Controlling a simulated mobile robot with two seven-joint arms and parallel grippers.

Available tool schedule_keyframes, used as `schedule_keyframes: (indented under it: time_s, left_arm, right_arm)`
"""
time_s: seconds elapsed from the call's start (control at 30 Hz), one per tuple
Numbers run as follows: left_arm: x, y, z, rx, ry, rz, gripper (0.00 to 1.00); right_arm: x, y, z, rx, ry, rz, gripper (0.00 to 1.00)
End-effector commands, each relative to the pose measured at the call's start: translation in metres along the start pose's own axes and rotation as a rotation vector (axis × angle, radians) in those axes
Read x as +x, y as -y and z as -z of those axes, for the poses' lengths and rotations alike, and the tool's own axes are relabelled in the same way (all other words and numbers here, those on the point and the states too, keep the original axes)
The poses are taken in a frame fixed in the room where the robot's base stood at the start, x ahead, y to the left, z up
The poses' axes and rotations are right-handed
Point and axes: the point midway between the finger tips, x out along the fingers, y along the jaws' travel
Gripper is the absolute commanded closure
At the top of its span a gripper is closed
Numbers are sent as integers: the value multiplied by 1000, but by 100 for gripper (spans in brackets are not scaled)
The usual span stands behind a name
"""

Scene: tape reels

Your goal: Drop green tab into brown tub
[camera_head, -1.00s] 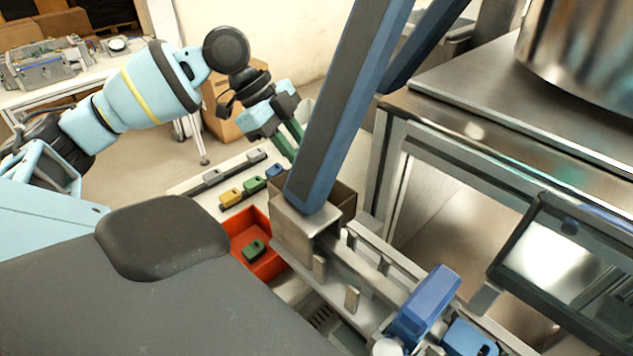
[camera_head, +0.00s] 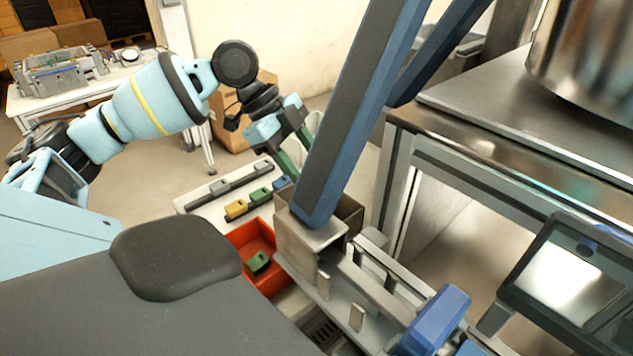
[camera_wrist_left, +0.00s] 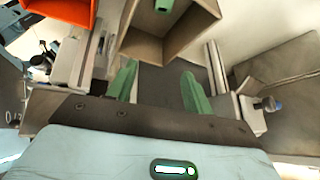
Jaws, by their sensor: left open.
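My left gripper (camera_head: 296,153) is over the far side of the brown tub (camera_head: 350,212), which is partly hidden behind a blue-grey post. In the left wrist view its two green fingers (camera_wrist_left: 158,72) are spread with nothing between them, and the tub (camera_wrist_left: 172,47) opens just past the fingertips. A green tab (camera_wrist_left: 163,5) shows within the tub's opening, cut by the picture edge; I cannot tell whether it rests on the floor. Another green tab (camera_head: 258,262) lies in the red tub (camera_head: 238,236). A third green tab (camera_head: 260,196) is on a rail. My right gripper is not in view.
A yellow tab (camera_head: 236,209), a blue tab (camera_head: 281,183) and a grey tab (camera_head: 219,187) sit on rails on a pale board. The blue-grey post (camera_head: 352,110) stands in front of the brown tub. A steel bench (camera_head: 480,130) is at the right.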

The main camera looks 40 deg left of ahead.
Motion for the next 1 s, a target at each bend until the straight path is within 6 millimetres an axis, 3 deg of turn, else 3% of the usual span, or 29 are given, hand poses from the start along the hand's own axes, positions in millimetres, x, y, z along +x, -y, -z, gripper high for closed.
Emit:
schedule_keyframes:
  time_s: [0.5,1.0]
  left_arm:
    - [-70,0,0,1,0,3,49]
    - [-76,0,0,0,0,1,49]
  right_arm:
    - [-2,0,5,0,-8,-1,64]
    - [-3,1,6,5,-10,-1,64]
